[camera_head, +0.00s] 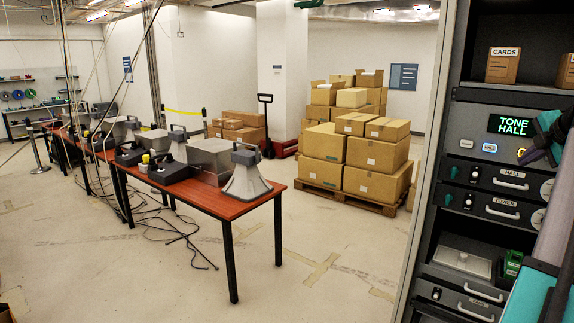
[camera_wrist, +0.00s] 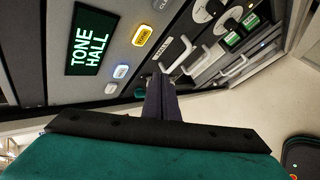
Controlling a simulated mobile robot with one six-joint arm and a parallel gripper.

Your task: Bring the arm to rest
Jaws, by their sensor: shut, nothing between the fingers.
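My gripper (camera_wrist: 160,88) shows in the wrist view with its dark fingers together and nothing between them. The fingers point at the equipment rack, near the row of lit buttons. In the head view my gripper (camera_head: 530,156) is at the right edge, in front of the rack (camera_head: 455,128); part of my arm is cut off by the frame. The rack's green display (camera_head: 510,125) reads TONE HALL, and it also shows in the wrist view (camera_wrist: 88,40). A yellow-lit button (camera_wrist: 143,36) and a white-blue lit button (camera_wrist: 121,72) sit beside it. I cannot tell whether the fingers touch the panel.
Drawers labelled HALL (camera_head: 511,184) and TOWER (camera_head: 503,203) with handles lie below the display. A CARDS box (camera_head: 503,65) stands on the shelf above. A red table (camera_head: 262,200) with horn speakers stands left, cables on the floor. Stacked cartons (camera_head: 375,165) stand behind. Open floor lies between.

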